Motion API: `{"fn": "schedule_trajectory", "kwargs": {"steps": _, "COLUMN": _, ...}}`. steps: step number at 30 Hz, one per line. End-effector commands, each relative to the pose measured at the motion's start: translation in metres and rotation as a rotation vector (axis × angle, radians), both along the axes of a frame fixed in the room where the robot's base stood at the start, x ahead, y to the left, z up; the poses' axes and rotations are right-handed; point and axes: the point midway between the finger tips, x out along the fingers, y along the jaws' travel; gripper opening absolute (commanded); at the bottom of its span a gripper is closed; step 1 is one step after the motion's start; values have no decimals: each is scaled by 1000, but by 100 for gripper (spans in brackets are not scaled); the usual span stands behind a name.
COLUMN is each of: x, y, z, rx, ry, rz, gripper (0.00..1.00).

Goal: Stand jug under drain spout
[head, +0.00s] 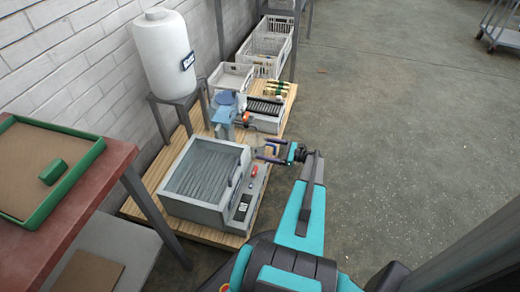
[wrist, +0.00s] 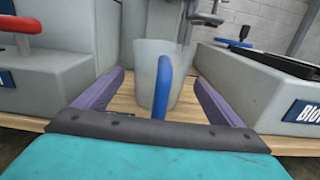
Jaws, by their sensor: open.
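A pale grey jug (wrist: 146,85) with a blue handle (wrist: 162,88) stands upright on the wooden deck in the wrist view. My gripper (wrist: 160,79) is open, with one purple finger on each side of the jug and its handle facing me. I cannot tell whether either finger touches it. In the head view my gripper (head: 262,150) is beside the grey tank, and the jug is small and mostly unclear there. A metal fitting (wrist: 207,17) hangs above and behind the jug; I cannot tell whether it is the drain spout.
A grey water-filled tank (head: 205,175) stands on the wooden deck (head: 160,170). A white barrel (head: 165,52) stands behind. Open concrete floor (head: 400,130) lies to the right.

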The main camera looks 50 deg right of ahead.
Motion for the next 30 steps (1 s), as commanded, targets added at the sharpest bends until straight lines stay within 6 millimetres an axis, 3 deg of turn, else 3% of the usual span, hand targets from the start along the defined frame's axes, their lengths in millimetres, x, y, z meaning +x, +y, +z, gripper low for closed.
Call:
{"fn": "schedule_trajectory", "kwargs": {"steps": 15, "x": -69, "y": -32, "z": 3, "rx": -4, "ry": 6, "rz": -11, "gripper": 90}}
{"fn": "schedule_trajectory", "kwargs": {"steps": 30, "x": -78, "y": -35, "z": 3, "rx": -5, "ry": 8, "rz": -12, "gripper": 90}}
